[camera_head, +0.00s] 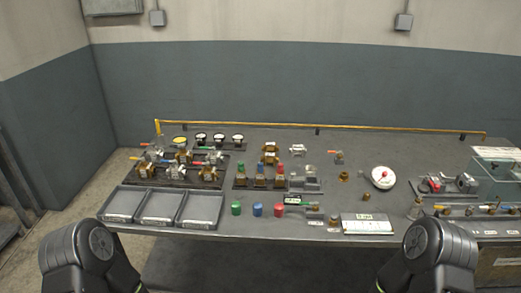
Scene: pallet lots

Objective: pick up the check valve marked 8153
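Several valves stand on dark pallets on the left half of the grey table (330,160). Brass bodies sit in the front row, among them a brass valve (147,170) and another brass valve (208,173). A second dark pallet holds brass valves with green, blue and red tops, such as the red-topped valve (280,175). A brass fitting (270,148) stands behind it. The number 8153 is too small to read on any part, so I cannot tell which is the check valve. Only dark arm links of mine show at the bottom corners; neither gripper is in view.
Grey trays, including one at the left (123,204), line the front left edge. Green, blue and red (278,210) caps stand beside them. A yellow rail (320,127) runs along the back.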

